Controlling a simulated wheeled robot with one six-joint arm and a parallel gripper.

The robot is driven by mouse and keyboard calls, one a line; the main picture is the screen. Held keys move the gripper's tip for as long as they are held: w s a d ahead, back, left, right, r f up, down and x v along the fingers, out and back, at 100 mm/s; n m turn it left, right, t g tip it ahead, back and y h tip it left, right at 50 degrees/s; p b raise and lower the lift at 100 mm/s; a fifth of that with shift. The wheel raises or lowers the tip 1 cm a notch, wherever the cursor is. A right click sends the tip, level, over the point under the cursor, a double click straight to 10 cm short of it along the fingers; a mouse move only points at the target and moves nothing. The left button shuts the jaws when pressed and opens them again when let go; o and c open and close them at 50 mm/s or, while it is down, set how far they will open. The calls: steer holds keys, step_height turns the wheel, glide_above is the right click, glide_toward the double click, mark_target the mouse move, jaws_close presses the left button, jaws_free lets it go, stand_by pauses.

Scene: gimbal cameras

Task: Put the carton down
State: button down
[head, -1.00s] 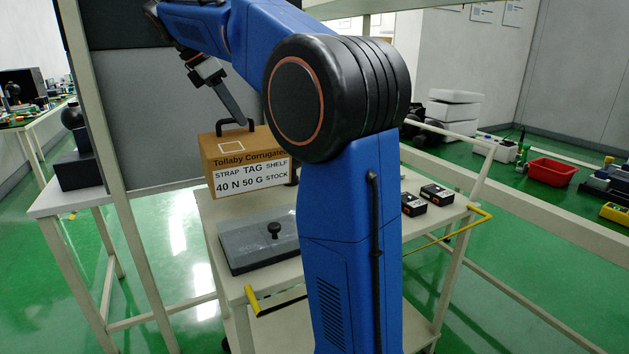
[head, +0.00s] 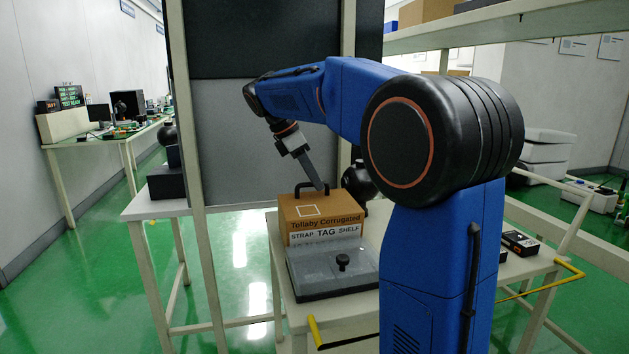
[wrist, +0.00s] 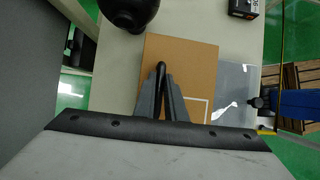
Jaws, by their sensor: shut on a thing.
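The brown carton (head: 290,213), lettered "Tollaby Corrugated" with a white label, is upright over the white cart top (head: 350,308). My gripper (head: 319,187) reaches down from above and is shut on the carton's black strap handle. In the wrist view my gripper (wrist: 162,95) has its two fingers on either side of the handle, over the carton's top (wrist: 190,60). The carton's lower front is hidden behind a grey lidded slab (head: 330,280), so I cannot tell whether its base touches the cart.
A small black box (head: 520,243) sits at the cart's right. A grey panel (head: 260,140) stands behind. Bare cart top (wrist: 115,60) shows left of the carton.

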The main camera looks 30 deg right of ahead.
steer(key=c, duration=1.8)
jaws_free()
steer(key=shift+f, duration=0.2)
